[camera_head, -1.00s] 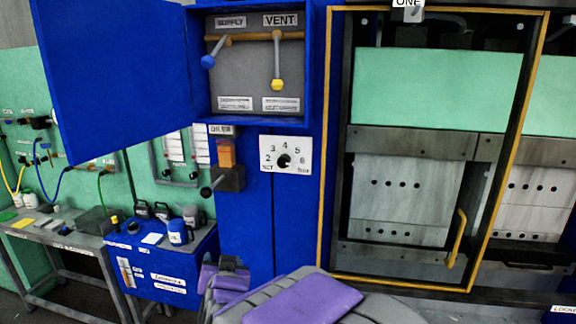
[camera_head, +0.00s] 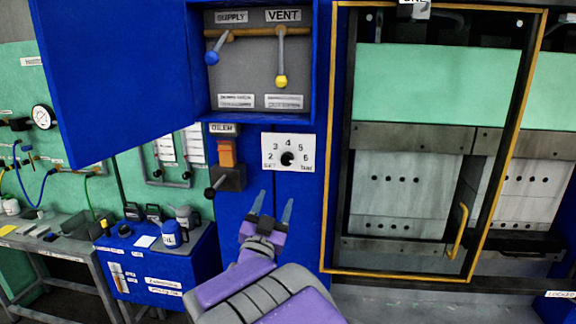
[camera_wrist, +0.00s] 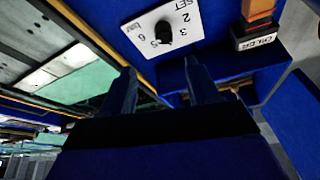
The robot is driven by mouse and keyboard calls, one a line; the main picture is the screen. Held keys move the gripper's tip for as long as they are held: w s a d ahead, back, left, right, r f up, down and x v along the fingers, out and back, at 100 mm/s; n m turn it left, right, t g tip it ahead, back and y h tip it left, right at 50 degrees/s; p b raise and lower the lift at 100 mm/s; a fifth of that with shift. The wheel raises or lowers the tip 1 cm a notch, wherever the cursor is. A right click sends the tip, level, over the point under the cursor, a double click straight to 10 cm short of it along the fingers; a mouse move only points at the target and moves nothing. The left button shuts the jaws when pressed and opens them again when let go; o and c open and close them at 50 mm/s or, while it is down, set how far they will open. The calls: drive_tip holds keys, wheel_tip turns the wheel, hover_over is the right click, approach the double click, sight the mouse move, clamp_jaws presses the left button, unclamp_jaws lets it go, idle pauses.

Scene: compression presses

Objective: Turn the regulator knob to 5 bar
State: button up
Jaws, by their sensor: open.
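The regulator knob (camera_head: 287,158) is a small black knob on a white dial plate (camera_head: 268,140) on the blue cabinet front. The plate carries numbers from 2 to 6 in an arc. In the wrist view the knob (camera_wrist: 163,32) sits beyond the fingertips on the tilted plate (camera_wrist: 187,15). Which number the knob points at is too small to tell. My gripper (camera_head: 272,205) is open and empty, below the dial in the head view, its fingers pointing up towards it. In the wrist view my gripper (camera_wrist: 160,75) shows two separated fingers, apart from the knob.
An orange-and-black oiler unit (camera_head: 227,165) sticks out left of the dial. Above is an open cabinet with a blue-tipped supply lever (camera_head: 218,47) and a yellow-tipped vent lever (camera_head: 281,60). A yellow-framed press door (camera_head: 463,230) stands to the right. A blue bench (camera_head: 165,275) stands lower left.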

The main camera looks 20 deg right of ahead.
approach(286, 162)
drive_tip(key=w, duration=0.2)
drive_tip(key=x, duration=0.5)
drive_tip(key=s+d+x, duration=0.1)
drive_tip(key=x, duration=0.1)
drive_tip(key=shift+w+d+r+b, duration=0.1)
drive_tip(key=shift+d+r+b, duration=0.1)
drive_tip(key=shift+b, duration=0.15)
drive_tip(key=shift+w+r, duration=0.1)
drive_tip(key=shift+w, duration=0.15)
drive_tip(key=shift+a, duration=0.15)
drive_tip(key=shift+c, duration=0.2)
drive_tip(key=c, duration=1)
